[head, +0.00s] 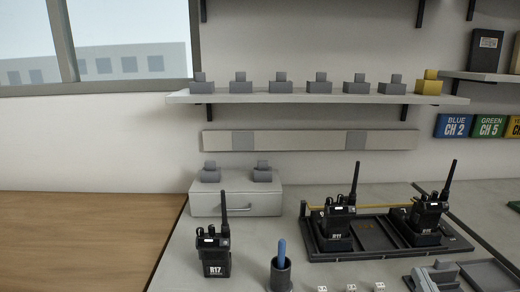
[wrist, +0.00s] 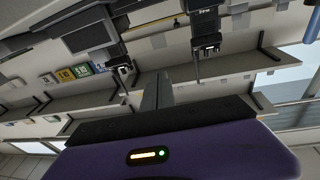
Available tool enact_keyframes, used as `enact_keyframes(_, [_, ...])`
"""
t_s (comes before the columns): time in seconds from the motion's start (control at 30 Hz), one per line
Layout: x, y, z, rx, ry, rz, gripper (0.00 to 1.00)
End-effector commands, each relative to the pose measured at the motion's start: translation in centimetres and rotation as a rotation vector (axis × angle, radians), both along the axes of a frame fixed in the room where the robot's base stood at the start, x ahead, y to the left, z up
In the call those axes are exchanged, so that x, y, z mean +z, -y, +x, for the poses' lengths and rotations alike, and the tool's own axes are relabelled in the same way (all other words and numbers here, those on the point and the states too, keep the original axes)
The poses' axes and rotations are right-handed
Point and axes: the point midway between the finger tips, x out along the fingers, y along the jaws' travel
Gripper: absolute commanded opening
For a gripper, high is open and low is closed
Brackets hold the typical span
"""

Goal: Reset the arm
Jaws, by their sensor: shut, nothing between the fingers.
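My gripper (wrist: 157,90) shows only in the wrist view. Its two grey fingers are together at the middle of the picture, with nothing between them. The purple wrist housing (wrist: 165,155), with a small yellow bar and a green light, fills the bottom of that view. The room appears upside down there. A black radio (wrist: 205,35) hangs into the picture above and right of the fingers, apart from them. My arm and gripper are not visible in the head view.
Radio R17 (head: 214,257) stands on the counter beside a cup (head: 281,275) holding a blue stick. A black charging tray (head: 380,250) holds two radios; its middle bay is empty. A grey drawer box (head: 236,200) stands behind. A wall shelf (head: 320,98) carries several blocks.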

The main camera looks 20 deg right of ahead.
Motion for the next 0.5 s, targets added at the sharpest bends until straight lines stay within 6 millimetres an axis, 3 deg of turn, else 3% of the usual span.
enact_keyframes(0.5, [-1.3, -15.3, -13.5, 0.214, -0.139, -0.010, 0.00])
